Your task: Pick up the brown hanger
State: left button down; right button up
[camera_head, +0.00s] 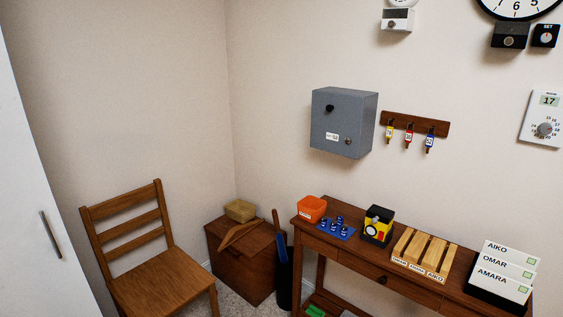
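A brown, angled wooden piece that looks like the hanger (236,235) lies on top of the dark wooden chest (236,270), in front of a small tan box (240,210). It is small in the head view, and I cannot make out a hook. Neither of my grippers shows in this view, so I cannot see where they are relative to it.
A wooden chair (150,250) stands left of the chest. A dark bin (284,285) with a blue-handled item stands between the chest and a wooden table (352,259). The table holds an orange container (311,208), blue pieces and name-labelled blocks.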

aim_at(233, 230)
jog(key=i+z, duration=0.3)
jog(key=i, duration=0.55)
jog(key=i+u, duration=0.25)
jog(key=u, duration=0.15)
jog(key=i+l+u, duration=0.15)
jog(key=u, duration=0.25)
jog(key=i+l+u, duration=0.25)
jog(key=u, duration=0.15)
jog(key=i, duration=0.1)
